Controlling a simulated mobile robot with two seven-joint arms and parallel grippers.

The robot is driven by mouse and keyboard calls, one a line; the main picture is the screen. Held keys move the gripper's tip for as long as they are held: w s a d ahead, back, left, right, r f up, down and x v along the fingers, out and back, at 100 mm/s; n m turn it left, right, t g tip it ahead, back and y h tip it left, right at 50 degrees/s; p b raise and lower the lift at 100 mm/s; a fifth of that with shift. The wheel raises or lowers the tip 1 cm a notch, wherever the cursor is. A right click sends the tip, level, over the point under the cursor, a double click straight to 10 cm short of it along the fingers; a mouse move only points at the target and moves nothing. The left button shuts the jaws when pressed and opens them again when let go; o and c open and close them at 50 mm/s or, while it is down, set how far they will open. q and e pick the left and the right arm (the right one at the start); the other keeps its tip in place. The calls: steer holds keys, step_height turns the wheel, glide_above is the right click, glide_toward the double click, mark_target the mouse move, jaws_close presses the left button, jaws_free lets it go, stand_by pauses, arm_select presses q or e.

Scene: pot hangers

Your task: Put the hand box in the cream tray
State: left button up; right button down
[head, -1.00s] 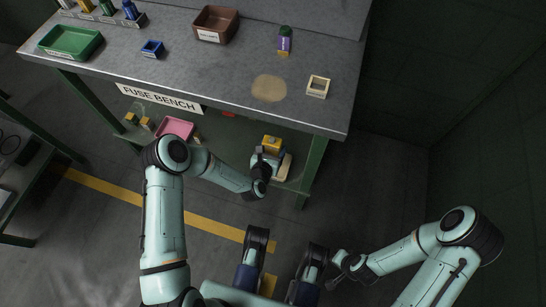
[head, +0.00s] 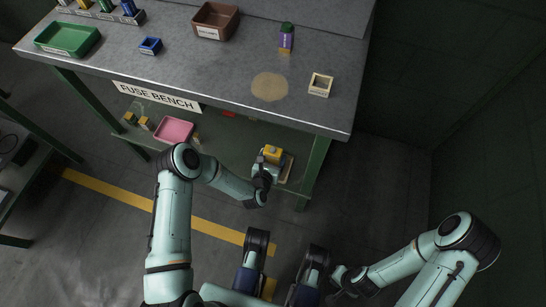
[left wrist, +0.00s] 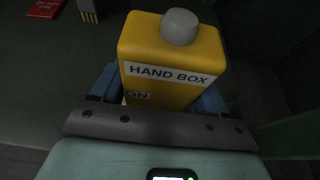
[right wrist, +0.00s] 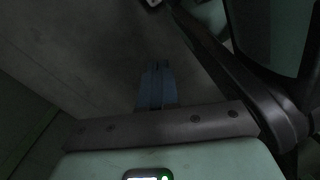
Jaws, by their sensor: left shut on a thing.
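The hand box (left wrist: 170,60) is a yellow block with a grey knob on top and a white HAND BOX label; it also shows in the head view (head: 272,153), at the right end of the bench's lower shelf. My left gripper (head: 266,166) is shut on it, with blue fingers on both sides in the left wrist view. A pale cream edge, perhaps the cream tray (head: 286,174), shows beside the box; most of it is hidden and I cannot tell whether they touch. My right gripper (right wrist: 156,80) is shut and empty, away from the bench.
The fuse bench (head: 220,75) holds a green tray (head: 68,38), a brown bin (head: 215,20), a small blue box (head: 150,46), a purple item (head: 286,37) and a cream square holder (head: 320,84). A pink tray (head: 174,130) is on the lower shelf. A green bench leg (head: 314,170) stands right of my left gripper.

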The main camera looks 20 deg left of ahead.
arm_select(q)
steer(key=o, duration=1.2)
steer(key=shift+r, duration=0.15)
steer(key=p+v, duration=0.4)
steer(key=v, duration=0.8)
steer(key=s+a+f+m+g, duration=0.1)
steer(key=s+m, duration=0.4)
steer(key=m, duration=0.5)
steer(key=s+a+f+m+g+h, duration=0.1)
steer(key=s+f+m+g, duration=0.2)
steer(key=s+m+g, duration=0.3)
steer(key=s+a+f+m+g, duration=0.2)
steer(key=s+m+g, duration=0.2)
steer(key=m, duration=1)
steer(key=shift+s+a+f+m+h, duration=0.1)
steer(key=shift+s+f+m+h, duration=0.2)
steer(key=shift+s, duration=0.35)
arm_select(e)
steer(key=w+a+r+t, duration=0.1)
steer(key=w+r+t, duration=0.2)
steer(key=w+r, duration=0.3)
steer(key=shift+w+n, duration=0.3)
steer(key=shift+w, duration=0.6)
